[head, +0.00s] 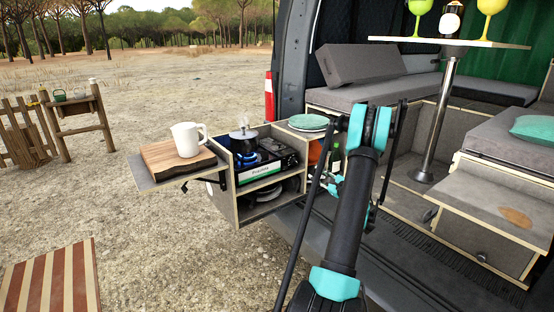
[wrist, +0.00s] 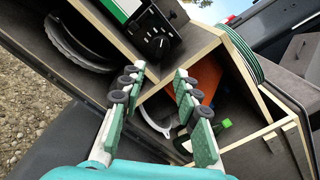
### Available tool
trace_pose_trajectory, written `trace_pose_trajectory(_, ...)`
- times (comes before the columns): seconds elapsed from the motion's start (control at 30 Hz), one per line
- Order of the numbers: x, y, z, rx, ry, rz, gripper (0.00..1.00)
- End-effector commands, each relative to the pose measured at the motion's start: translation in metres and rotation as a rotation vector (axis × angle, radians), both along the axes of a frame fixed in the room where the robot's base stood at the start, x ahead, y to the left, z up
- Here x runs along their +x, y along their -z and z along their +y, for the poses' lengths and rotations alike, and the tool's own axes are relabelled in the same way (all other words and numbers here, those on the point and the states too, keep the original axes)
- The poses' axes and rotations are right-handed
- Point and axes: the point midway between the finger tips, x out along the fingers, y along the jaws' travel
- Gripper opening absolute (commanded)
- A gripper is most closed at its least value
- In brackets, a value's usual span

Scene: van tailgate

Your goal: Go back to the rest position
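My gripper (wrist: 158,73) is open in the wrist view, its two green-padded fingers apart with nothing between them. It points at the open side compartment of the wooden kitchen unit (wrist: 212,42). In that compartment are a green bottle (wrist: 222,125), an orange thing (wrist: 207,78) and a pale curved thing (wrist: 155,122). In the head view my arm reaches forward to the right of the kitchen unit (head: 263,195) and largely hides my gripper.
A stove (head: 262,160) with a steaming pot (head: 243,140) and lit blue flame is in the unit. A white mug (head: 187,139) stands on a wooden board (head: 160,160) at left. Stacked plates (head: 308,122) are on top. A table post (head: 440,115) stands right. Open ground lies left.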

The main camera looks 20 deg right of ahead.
Motion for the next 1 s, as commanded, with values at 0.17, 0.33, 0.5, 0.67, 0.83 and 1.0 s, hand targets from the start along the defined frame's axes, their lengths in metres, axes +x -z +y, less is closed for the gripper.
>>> trace_pose_trajectory(0.17,0.001,-0.005,0.014,-0.041,-0.018,0.013,0.32)
trace_pose_trajectory(0.33,-0.005,-0.019,0.071,-0.216,-0.099,0.064,0.32)
trace_pose_trajectory(0.5,-0.027,-0.029,0.140,-0.460,-0.219,0.117,0.32)
trace_pose_trajectory(0.67,-0.061,-0.034,0.197,-0.689,-0.342,0.152,0.32)
trace_pose_trajectory(0.83,-0.109,-0.034,0.246,-0.930,-0.482,0.172,0.32)
trace_pose_trajectory(1.0,-0.165,-0.029,0.282,-1.172,-0.630,0.178,0.32)
